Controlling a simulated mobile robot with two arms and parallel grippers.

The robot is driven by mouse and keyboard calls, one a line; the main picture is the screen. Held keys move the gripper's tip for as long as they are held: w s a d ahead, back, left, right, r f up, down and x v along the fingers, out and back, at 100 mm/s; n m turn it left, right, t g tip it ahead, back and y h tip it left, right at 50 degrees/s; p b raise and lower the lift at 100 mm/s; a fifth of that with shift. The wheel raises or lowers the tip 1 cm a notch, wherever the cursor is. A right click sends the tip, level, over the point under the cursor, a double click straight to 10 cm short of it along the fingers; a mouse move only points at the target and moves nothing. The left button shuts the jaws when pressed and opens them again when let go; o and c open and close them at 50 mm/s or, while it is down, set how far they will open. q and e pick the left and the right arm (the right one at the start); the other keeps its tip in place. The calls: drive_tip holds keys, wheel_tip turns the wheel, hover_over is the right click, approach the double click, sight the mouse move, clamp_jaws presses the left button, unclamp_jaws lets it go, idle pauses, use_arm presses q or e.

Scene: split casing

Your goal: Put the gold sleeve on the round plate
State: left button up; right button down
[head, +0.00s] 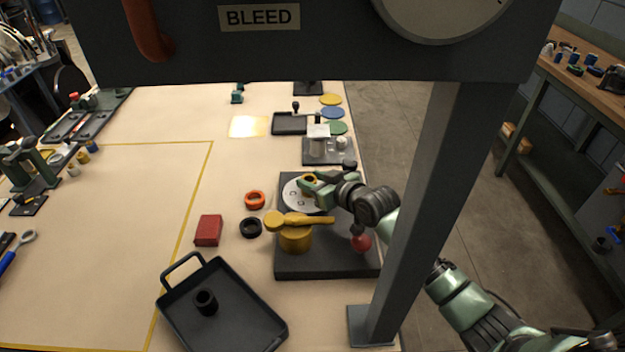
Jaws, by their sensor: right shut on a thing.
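The round plate (294,199) is a pale disc with small dark marks, lying on the dark square base right of the table's middle. The gold sleeve (309,178) is a short ring between the fingertips of my right gripper (311,182). My right gripper is shut on it, over the back right part of the plate. I cannot tell whether the sleeve touches the plate. The gripper and arm hide part of the plate's right side. My left gripper is not in view.
A gold drum with a lever (296,238) and a red knob (361,242) stand on the dark base. An orange ring (255,200), black ring (250,228) and red block (208,230) lie left. A grey post (415,215) rises at right. A black tray (232,312) sits in front.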

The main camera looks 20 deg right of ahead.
drive_tip(key=c, duration=0.9)
unclamp_jaws()
drive_tip(key=shift+f, duration=0.1)
drive_tip(key=shift+o, duration=0.2)
drive_tip(key=shift+r, duration=0.2)
drive_tip(key=shift+s+d, duration=0.1)
drive_tip(key=shift+s, duration=0.15)
drive_tip(key=v, duration=1.1)
drive_tip(key=shift+s+b, duration=0.2)
drive_tip(key=shift+b, duration=0.15)
drive_tip(key=shift+d+r, duration=0.1)
drive_tip(key=shift+r, duration=0.05)
